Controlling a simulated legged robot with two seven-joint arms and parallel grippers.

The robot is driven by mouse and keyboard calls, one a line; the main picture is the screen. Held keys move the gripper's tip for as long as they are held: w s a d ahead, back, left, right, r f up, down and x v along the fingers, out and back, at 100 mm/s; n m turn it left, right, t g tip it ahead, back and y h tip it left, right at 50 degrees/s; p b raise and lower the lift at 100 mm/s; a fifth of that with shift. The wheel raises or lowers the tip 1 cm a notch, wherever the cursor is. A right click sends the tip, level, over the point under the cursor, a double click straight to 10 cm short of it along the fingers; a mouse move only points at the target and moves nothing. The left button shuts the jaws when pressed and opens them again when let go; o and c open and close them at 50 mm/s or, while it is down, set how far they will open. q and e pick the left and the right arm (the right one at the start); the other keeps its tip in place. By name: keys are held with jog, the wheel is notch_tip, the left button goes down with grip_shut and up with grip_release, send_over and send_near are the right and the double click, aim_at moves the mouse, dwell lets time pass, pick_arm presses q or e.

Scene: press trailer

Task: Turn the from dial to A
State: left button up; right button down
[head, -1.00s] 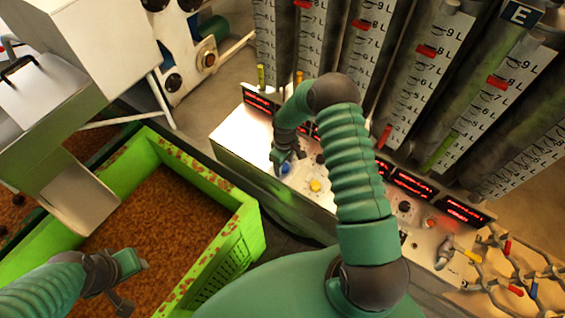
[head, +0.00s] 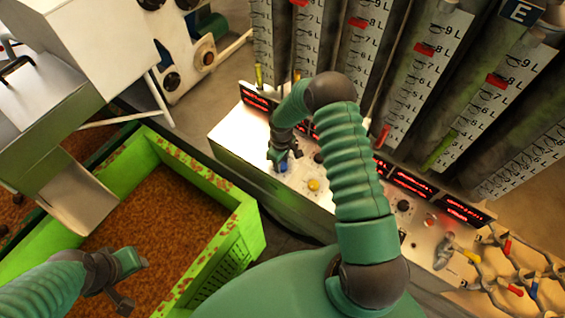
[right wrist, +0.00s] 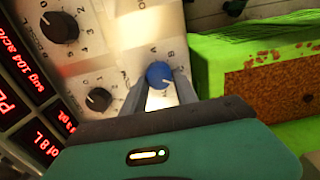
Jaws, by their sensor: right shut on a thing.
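A blue dial (head: 284,166) sits on the metal control panel (head: 232,138). In the right wrist view the blue dial (right wrist: 158,73) shows between the fingertips, with small letters on the panel around it. I cannot read its pointer's setting surely. My right gripper (head: 280,158) is shut on the blue dial; its two fingers (right wrist: 160,88) lie on either side of it. My left gripper (head: 136,282) is open and empty over the green crate of brown material, away from the panel.
Black knobs (right wrist: 60,27) and a yellow knob (head: 314,185) are close to the blue dial. Tall measuring columns (head: 415,70) rise behind the panel. The green crate (head: 245,222) stands to its left. Coloured valve handles (head: 515,290) are at the lower right.

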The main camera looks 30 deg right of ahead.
jog(key=shift+s+f, duration=0.2)
jog(key=shift+s, duration=0.15)
jog(key=shift+s+d+f+n+b, duration=0.1)
jog(key=shift+n+b, duration=0.2)
jog(key=shift+n, duration=0.35)
jog(key=shift+s+d+n+b, duration=0.1)
jog(key=shift+n+b, duration=0.2)
jog(key=shift+n, duration=0.35)
jog(key=n+b, duration=0.1)
jog(key=n, duration=0.2)
jog(key=shift+w+a, duration=0.1)
jog(key=shift+a, duration=0.05)
jog(key=n, duration=0.7)
jog(key=shift+n, duration=0.4)
jog(key=n, duration=0.3)
jog(key=shift+r+n, duration=0.25)
jog(key=shift+n, duration=0.05)
jog(key=n, duration=0.3)
jog(key=shift+w+n, duration=0.1)
jog(key=shift+n, duration=0.2)
jog(key=n, duration=0.4)
jog(key=shift+w+r, duration=0.1)
pick_arm(q)
jog(key=shift+a+f+p, duration=0.2)
jog(key=shift+f+p, duration=0.1)
jog(key=shift+f, duration=0.6)
pick_arm(e)
jog(key=shift+w+n, duration=0.15)
jog(key=shift+n, duration=0.95)
